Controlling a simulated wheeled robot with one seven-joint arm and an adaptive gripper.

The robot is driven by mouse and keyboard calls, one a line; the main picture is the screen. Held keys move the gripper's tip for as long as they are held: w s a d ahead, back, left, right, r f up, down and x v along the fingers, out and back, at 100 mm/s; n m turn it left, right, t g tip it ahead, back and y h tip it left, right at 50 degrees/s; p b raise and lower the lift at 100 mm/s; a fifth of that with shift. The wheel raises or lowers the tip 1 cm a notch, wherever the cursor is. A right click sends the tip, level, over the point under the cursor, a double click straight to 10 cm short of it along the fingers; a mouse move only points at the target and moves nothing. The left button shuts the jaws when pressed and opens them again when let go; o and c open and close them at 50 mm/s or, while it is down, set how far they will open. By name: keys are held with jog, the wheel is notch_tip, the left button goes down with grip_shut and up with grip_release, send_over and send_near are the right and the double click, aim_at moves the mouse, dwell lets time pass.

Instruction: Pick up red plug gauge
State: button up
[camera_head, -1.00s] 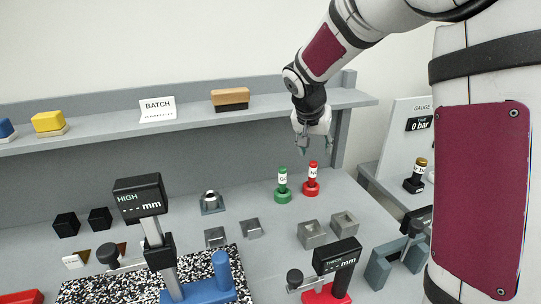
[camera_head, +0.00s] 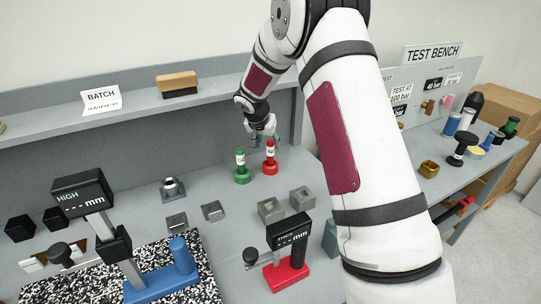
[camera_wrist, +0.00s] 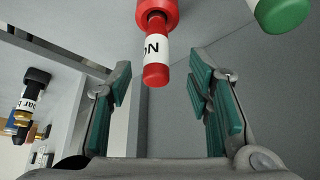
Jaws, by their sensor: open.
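The red plug gauge (camera_head: 270,158) stands upright on the grey bench, just right of the green plug gauge (camera_head: 241,167). It has a white label around its middle. In the wrist view the red plug gauge (camera_wrist: 156,50) lies ahead of the space between my fingers, its rounded end pointing toward the palm. My gripper (camera_head: 264,138) is open and empty, close above and behind the red gauge in the head view. In the wrist view the green-padded fingers of my gripper (camera_wrist: 160,90) are spread wide and do not touch the gauge. The green gauge (camera_wrist: 280,12) is at upper right.
Grey blocks (camera_head: 271,210) stand in front of the gauges. A red-based thickness gauge (camera_head: 288,258) and a height gauge (camera_head: 100,215) are nearer. A shelf (camera_head: 140,102) runs behind. A test bench (camera_head: 485,165) with several items is at right.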

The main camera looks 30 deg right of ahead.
aim_at(270, 156)
jog(key=shift+p+x, duration=0.55)
jog(key=shift+x, duration=2.05)
jog(key=shift+s+d, duration=0.1)
jog(key=shift+s, duration=0.05)
jog(key=shift+c, duration=0.2)
grip_shut()
